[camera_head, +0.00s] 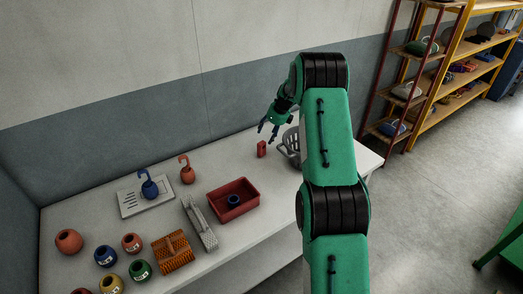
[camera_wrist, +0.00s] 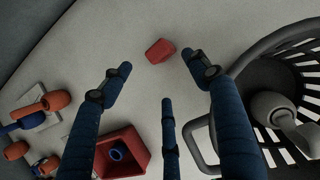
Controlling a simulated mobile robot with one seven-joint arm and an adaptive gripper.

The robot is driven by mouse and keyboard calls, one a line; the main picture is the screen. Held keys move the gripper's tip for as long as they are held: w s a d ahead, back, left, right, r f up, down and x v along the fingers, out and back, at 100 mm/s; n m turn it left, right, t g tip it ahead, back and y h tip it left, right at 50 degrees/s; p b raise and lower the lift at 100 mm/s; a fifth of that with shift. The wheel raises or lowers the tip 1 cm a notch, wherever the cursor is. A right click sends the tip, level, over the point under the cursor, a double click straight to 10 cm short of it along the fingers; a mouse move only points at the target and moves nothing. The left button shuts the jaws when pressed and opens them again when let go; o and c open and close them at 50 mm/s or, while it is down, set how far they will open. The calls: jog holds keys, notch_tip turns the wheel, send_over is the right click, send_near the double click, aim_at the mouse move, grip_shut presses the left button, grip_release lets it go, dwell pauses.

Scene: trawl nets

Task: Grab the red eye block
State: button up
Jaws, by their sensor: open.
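The red eye block (camera_head: 262,149) is a small red block standing on the white table near its back edge, left of a grey basket. In the wrist view the block (camera_wrist: 160,51) lies ahead of my fingertips, between the left and right fingers and apart from them. My gripper (camera_head: 272,130) is open and empty, just above and to the right of the block in the head view. Its three blue fingers are spread in the wrist view (camera_wrist: 158,85).
The grey basket (camera_wrist: 277,72) stands close on the right of my fingers. A red tray (camera_head: 250,206) with a blue ring in it lies to the front left. Hooked blue and red items (camera_head: 187,174), brushes and several round pots stand further left.

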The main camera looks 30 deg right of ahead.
aim_at(262, 148)
jog(key=shift+d+f, duration=0.1)
jog(key=shift+f, duration=0.05)
jog(key=shift+b+x, duration=0.75)
jog(key=shift+x, duration=3.4)
jog(key=shift+b+x, duration=0.6)
jog(key=shift+x, duration=2.15)
jog(key=shift+c, duration=0.2)
grip_shut()
